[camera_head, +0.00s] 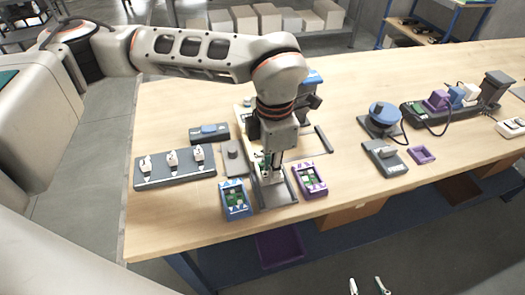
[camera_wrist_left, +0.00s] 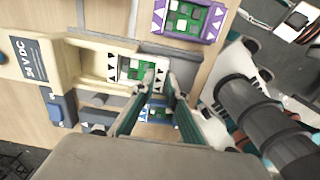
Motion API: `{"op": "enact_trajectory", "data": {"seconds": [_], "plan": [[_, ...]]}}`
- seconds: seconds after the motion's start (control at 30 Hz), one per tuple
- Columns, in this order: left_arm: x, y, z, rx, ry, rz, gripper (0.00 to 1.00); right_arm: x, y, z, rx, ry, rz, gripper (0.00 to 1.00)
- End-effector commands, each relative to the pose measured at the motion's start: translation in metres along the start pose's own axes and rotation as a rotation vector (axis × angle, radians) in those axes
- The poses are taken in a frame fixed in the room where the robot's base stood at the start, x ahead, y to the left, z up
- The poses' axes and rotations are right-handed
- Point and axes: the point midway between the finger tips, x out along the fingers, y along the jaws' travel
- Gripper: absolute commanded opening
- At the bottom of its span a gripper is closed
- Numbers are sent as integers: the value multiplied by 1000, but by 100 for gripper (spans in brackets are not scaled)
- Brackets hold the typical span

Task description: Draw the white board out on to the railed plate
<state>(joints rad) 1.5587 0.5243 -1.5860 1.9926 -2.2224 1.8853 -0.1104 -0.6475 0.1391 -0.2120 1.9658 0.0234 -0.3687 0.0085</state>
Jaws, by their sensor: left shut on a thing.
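The white board (camera_wrist_left: 130,68), with dark triangle marks and green parts, shows in the left wrist view at the mouth of a cream housing (camera_wrist_left: 88,60). My left gripper (camera_wrist_left: 156,84) is shut on the board's near edge. In the head view the left gripper (camera_head: 269,174) points down at the back of the grey railed plate (camera_head: 275,196), and hides most of the board. How far the board is out of the housing is hard to tell. My right gripper (camera_head: 367,286) is at the bottom of the head view, fingertips apart and empty, off the table's front edge.
A blue tray (camera_head: 236,199) stands left of the plate and a purple tray (camera_head: 311,180) right of it. A dark rack with several white-topped pieces (camera_head: 172,165) lies further left. A blue-topped device (camera_head: 384,115) and a grey box (camera_head: 385,156) stand to the right.

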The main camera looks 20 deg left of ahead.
Motion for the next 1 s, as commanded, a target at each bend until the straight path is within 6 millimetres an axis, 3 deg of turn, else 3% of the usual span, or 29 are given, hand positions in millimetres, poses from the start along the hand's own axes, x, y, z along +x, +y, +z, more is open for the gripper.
{"op": "enact_trajectory", "data": {"seconds": [1.0], "plan": [[1, -42, 0, 2, 2, -1, 1, 1, 0, 3, 0, -3, -1, 40]]}}
